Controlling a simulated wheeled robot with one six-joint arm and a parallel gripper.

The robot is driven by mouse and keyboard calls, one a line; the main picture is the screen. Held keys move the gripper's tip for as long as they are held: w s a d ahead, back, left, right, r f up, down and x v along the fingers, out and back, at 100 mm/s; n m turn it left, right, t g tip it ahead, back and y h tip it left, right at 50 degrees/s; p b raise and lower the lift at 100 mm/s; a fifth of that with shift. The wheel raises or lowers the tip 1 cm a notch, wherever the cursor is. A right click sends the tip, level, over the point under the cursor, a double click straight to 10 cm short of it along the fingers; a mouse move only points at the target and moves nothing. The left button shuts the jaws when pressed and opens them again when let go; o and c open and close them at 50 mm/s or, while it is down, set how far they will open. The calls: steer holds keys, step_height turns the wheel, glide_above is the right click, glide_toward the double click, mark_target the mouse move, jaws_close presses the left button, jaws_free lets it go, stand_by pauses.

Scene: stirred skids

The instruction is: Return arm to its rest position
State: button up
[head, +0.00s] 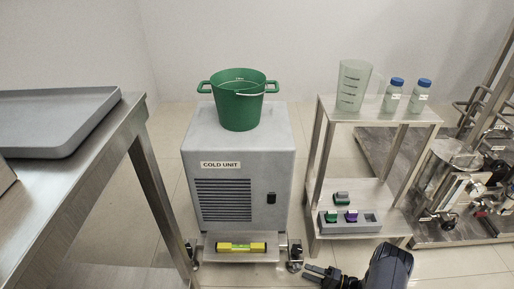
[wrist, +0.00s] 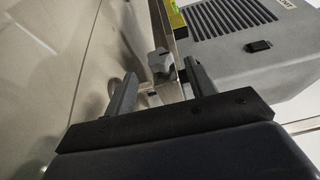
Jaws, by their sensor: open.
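My gripper (head: 319,273) shows at the bottom of the head view, low in front of the right side of the cold unit (head: 240,170). In the wrist view my gripper (wrist: 157,88) has its two fingers apart with nothing held between them. Beyond the fingers there is a grey knob (wrist: 160,64) by the metal base edge of the cold unit. The rest of my arm (head: 388,268) is folded near the bottom right of the head view.
A green bucket (head: 240,108) stands on the cold unit. A yellow level (head: 241,247) lies on its base shelf. A metal stand (head: 380,119) at right carries a beaker (head: 351,88) and two bottles. A table with a grey tray (head: 60,125) is at left. Tiled floor lies between.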

mark_target(298, 268)
steer(key=x, duration=0.3)
steer(key=shift+w+a, duration=0.1)
steer(key=shift+a, duration=0.25)
steer(key=shift+w+r+h, duration=0.1)
steer(key=shift+r+h, duration=0.05)
steer(key=shift+h, duration=0.15)
steer(key=h, duration=0.1)
steer(key=n+g+h, duration=0.1)
steer(key=h, duration=0.1)
steer(key=shift+r+n, duration=0.3)
steer(key=h, duration=0.3)
steer(key=n+h+p, duration=0.1)
steer(key=h, duration=0.1)
steer(key=shift+a+r+g, duration=0.3)
steer(key=shift+r+g, duration=0.1)
steer(key=n+h+p, duration=0.1)
steer(key=h, duration=0.2)
steer(key=shift+a, duration=0.2)
steer(key=shift+a+h, duration=0.1)
steer(key=shift+h, duration=0.8)
steer(key=shift+a+r+n+h+b, duration=0.15)
steer(key=shift+n+h+b, duration=0.4)
steer(key=shift+h, duration=0.75)
